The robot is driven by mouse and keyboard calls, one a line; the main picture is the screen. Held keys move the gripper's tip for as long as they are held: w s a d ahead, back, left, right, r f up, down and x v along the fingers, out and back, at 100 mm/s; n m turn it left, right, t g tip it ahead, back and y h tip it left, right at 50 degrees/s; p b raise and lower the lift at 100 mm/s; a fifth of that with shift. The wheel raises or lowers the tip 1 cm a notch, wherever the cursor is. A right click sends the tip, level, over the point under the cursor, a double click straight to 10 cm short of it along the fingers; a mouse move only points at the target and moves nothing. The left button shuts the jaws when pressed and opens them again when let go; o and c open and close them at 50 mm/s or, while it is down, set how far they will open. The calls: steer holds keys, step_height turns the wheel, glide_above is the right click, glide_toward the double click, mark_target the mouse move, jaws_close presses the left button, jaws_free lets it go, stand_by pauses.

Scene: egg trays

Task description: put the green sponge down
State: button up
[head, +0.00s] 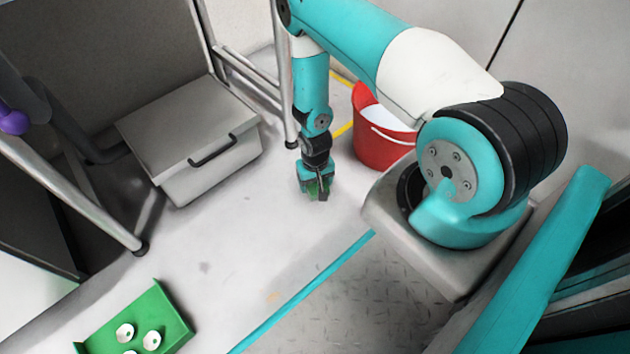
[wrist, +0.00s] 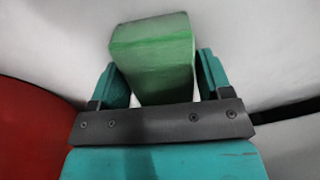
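The green sponge (wrist: 155,55) is a block between the two teal fingers of my gripper (wrist: 160,80) in the wrist view. The fingers press against its sides, and it sticks out past their tips. In the head view my gripper (head: 314,188) points down close to the pale floor, with a bit of the green sponge (head: 312,187) showing between the fingers. I cannot tell whether the sponge touches the floor.
A red bucket (head: 378,150) stands right of my gripper. A grey lidded box (head: 215,165) with a dark handle is to the left, beside metal frame legs. A green tray (head: 168,310) with white round items lies at the lower left. The floor between is clear.

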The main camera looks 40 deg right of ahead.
steer(key=shift+o, duration=1.4)
steer(key=shift+r, duration=0.1)
steer(key=w+a+r+n+p, duration=0.1)
steer(key=w+a+r+p, duration=0.15)
steer(key=r, duration=0.55)
steer(key=w+a+r+y+p, duration=0.1)
steer(key=r+p, duration=0.2)
steer(key=r, duration=0.5)
steer(key=w+a+r+n+p, duration=0.1)
steer(key=a+r+p, duration=0.15)
steer(key=r, duration=0.55)
steer(key=s+a+r+n+y, duration=0.1)
steer(key=a+r, duration=0.3)
steer(key=r, duration=0.4)
steer(key=s+a+r+n+y, duration=0.1)
steer(key=a+r, duration=0.2)
steer(key=r, duration=0.5)
steer(key=s+a+r+n, duration=0.3)
steer(key=s+r, duration=0.6)
steer(key=s+a+r+n+y, duration=0.1)
steer(key=s+a+r+n, duration=0.3)
steer(key=s+r, duration=0.5)
steer(key=shift+a, duration=0.3)
